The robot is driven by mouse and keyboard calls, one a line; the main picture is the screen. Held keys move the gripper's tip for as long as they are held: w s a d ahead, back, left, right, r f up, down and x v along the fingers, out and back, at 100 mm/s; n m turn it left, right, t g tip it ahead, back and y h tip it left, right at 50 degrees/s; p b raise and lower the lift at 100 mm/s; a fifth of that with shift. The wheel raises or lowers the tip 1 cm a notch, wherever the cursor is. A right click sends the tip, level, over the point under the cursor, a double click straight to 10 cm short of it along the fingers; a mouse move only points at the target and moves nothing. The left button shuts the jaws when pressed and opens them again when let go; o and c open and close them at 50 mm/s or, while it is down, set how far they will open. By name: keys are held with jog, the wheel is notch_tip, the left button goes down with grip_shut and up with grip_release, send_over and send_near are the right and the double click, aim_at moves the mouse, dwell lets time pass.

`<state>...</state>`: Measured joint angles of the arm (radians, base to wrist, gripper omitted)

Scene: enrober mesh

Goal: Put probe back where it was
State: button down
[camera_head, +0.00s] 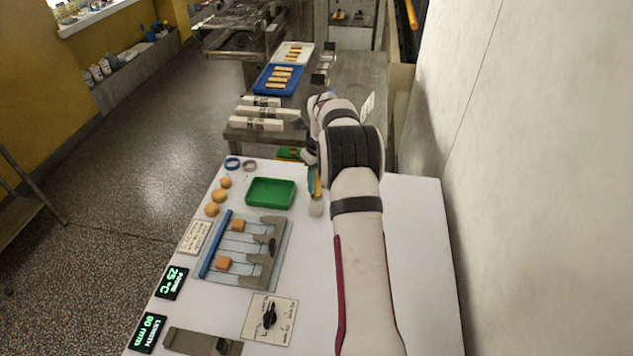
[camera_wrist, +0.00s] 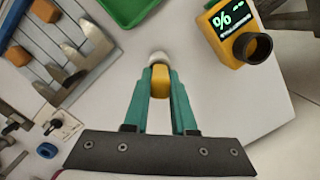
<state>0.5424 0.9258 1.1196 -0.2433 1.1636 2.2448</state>
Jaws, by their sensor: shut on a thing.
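My gripper (camera_wrist: 160,75) has its two green fingers closed on a yellow piece, which I take to be the probe (camera_wrist: 160,83). In the head view, my gripper (camera_head: 314,185) points down over the white table, right of the green tray. A small pale rounded piece (camera_wrist: 158,58) shows at the fingertips. It also shows just below them in the head view (camera_head: 316,208). I cannot tell whether it belongs to the probe or stands on the table. A yellow meter (camera_wrist: 240,32) with a lit "%" display and a dark round opening stands apart, right of the fingers in the wrist view.
The green tray (camera_head: 270,193) is empty. A wire-cutting frame (camera_head: 243,250) holds orange blocks. Round orange balls (camera_head: 219,196) and two rings (camera_head: 232,163) lie at the left edge. A dial plate (camera_head: 270,317) and displays (camera_head: 172,282) are nearer. The table's right side is clear.

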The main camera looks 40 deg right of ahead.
aim_at(320, 198)
jog(key=shift+f, duration=0.1)
jog(key=c, duration=0.7)
grip_release()
jog(key=shift+c, duration=0.2)
notch_tip(320, 198, up, 12)
jog(key=s, duration=0.1)
jog(key=s+a+r+n, duration=0.2)
jog(key=a+r+n, duration=0.1)
jog(key=a+n, duration=0.15)
jog(key=s+a+r+n, duration=0.2)
jog(key=s+a+n, duration=0.1)
jog(key=a, duration=0.3)
jog(key=s+a+f+n, duration=0.1)
jog(key=s+a+n, duration=0.5)
jog(key=s, duration=0.3)
jog(key=s+a+f+n+g+y, duration=0.1)
jog(key=s+a+n, duration=0.6)
jog(key=s+n, duration=0.2)
jog(key=s+a+f+n, duration=0.2)
jog(key=s+a+n, duration=0.5)
jog(key=s, duration=0.3)
jog(key=shift+s+n+g+y, duration=0.3)
jog(key=shift+n+y, duration=0.1)
jog(key=shift+n, duration=0.15)
